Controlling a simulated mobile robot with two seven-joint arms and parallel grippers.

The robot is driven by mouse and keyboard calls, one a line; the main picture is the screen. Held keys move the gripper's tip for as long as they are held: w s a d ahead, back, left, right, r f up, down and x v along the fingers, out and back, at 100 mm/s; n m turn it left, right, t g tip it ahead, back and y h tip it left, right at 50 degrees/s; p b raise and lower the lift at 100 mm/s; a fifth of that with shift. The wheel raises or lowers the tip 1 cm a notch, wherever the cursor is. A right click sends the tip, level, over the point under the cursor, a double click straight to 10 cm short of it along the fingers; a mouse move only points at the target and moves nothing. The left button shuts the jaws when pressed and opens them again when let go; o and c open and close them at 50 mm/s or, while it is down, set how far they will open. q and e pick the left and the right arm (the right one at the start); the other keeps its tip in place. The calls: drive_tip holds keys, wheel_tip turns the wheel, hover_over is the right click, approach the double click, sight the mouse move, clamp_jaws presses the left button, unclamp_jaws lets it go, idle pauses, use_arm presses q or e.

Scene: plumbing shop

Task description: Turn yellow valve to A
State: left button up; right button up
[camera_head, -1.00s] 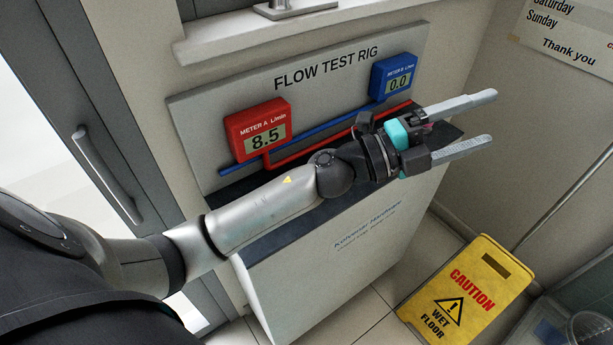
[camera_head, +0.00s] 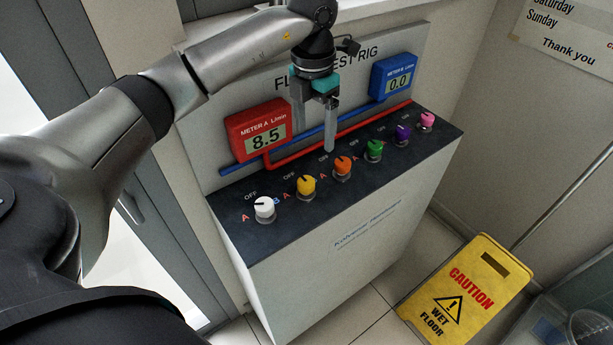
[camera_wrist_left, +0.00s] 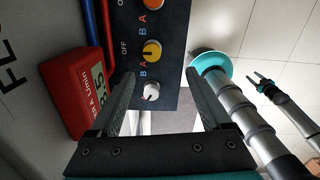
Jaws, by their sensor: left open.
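The yellow valve (camera_head: 306,185) is a round knob on the dark sloping top of the rig, between the white valve (camera_head: 264,208) and the orange valve (camera_head: 342,166). Its dark pointer mark seems turned toward OFF. My left gripper (camera_head: 314,138) is open and empty, pointing down above and behind the knobs, in front of the back panel. In the left wrist view the yellow valve (camera_wrist_left: 151,50) lies ahead of the fingers, and the white valve (camera_wrist_left: 152,91) shows between them.
Meter A (camera_head: 258,130) reads 8.5 and meter B (camera_head: 394,76) reads 0.0. Green (camera_head: 374,150), purple (camera_head: 402,133) and pink (camera_head: 427,121) valves continue the row. Red and blue pipes run behind it. A yellow wet-floor sign (camera_head: 468,290) stands at right.

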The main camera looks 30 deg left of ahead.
sight(306, 181)
use_arm(q)
drive_tip(key=shift+y, duration=0.3)
drive_tip(key=f, duration=0.5)
drive_tip(key=a+f, duration=0.1)
drive_tip(key=f, duration=0.8)
drive_tip(key=shift+a+f, duration=0.3)
drive_tip(key=shift+f, duration=0.1)
clamp_jaws()
